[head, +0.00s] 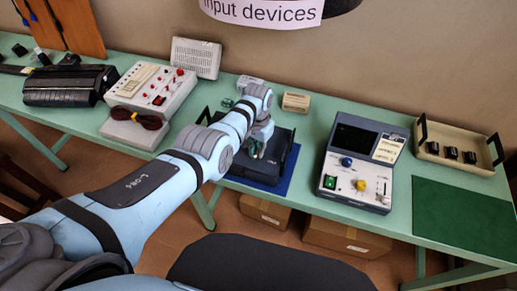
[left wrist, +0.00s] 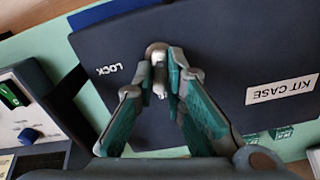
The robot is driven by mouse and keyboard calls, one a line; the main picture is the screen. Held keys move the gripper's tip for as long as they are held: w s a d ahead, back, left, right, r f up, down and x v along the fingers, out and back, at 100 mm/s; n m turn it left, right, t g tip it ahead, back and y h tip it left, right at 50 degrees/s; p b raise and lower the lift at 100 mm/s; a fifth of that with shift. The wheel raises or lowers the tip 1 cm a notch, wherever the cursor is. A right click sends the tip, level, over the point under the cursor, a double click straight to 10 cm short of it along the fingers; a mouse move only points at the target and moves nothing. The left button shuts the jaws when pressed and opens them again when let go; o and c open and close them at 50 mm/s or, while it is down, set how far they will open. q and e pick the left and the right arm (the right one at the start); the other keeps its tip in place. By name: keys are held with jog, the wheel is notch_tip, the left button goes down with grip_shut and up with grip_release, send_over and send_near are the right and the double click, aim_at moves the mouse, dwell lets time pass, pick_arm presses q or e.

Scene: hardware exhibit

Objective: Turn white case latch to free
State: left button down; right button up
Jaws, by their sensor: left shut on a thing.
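The dark kit case (head: 283,158) lies on a blue mat on the green table, in the middle of the head view. In the left wrist view its lid (left wrist: 235,55) fills much of the picture. The white latch (left wrist: 160,75) sits on a round grey base on the lid, with LOCK printed beside it. My left gripper (left wrist: 165,72) is shut on the latch, its green-padded fingers on either side. It also shows over the case in the head view (head: 257,148). The fingers partly hide the latch. My right gripper is not in view.
A grey instrument box with knobs (head: 357,165) stands right of the case, and a beige tray (head: 459,144) is farther right. The green mat (head: 465,215) is bare.

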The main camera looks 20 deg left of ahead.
aim_at(257, 152)
pick_arm(q)
jog(key=shift+w+a+n, duration=0.1)
jog(key=shift+n, duration=1.2)
jog(key=c, duration=1.6)
grip_release()
jog(key=shift+c, duration=0.2)
notch_tip(257, 152, up, 12)
